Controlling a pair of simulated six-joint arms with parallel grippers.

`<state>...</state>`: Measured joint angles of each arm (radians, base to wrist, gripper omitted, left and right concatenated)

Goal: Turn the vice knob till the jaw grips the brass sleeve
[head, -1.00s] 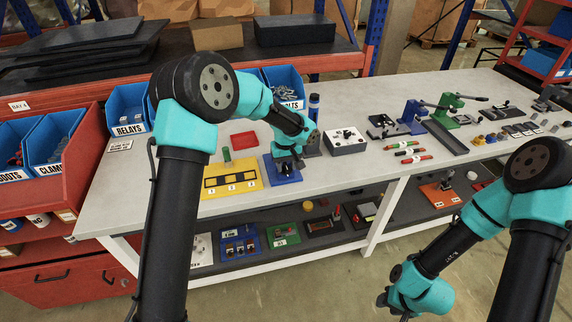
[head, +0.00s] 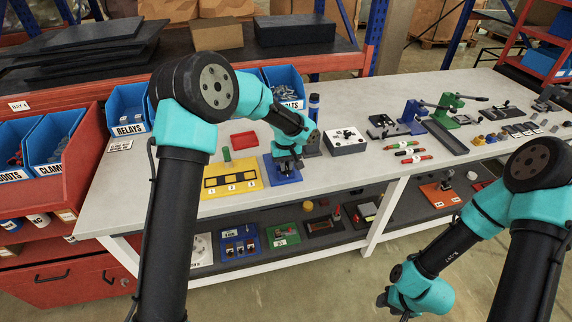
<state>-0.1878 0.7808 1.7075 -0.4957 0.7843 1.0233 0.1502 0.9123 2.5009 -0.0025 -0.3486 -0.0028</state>
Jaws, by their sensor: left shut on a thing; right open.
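The vice stands on a blue base plate (head: 283,176) at the front of the bench, just right of a yellow plate. My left gripper (head: 287,160) points down over the blue base and is shut on the vice knob. The gripper and wrist hide most of the vice. I cannot make out the jaw or the brass sleeve, nor whether they touch. My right gripper (head: 388,303) hangs low in front of the bench, away from the vice, open and empty.
A yellow plate (head: 231,190) with numbered places lies left of the vice, with a red tray (head: 244,140) and a green cylinder (head: 226,155) behind. A grey box with knobs (head: 345,141) stands to the right. Blue bins stand behind. Bare bench lies right of the vice.

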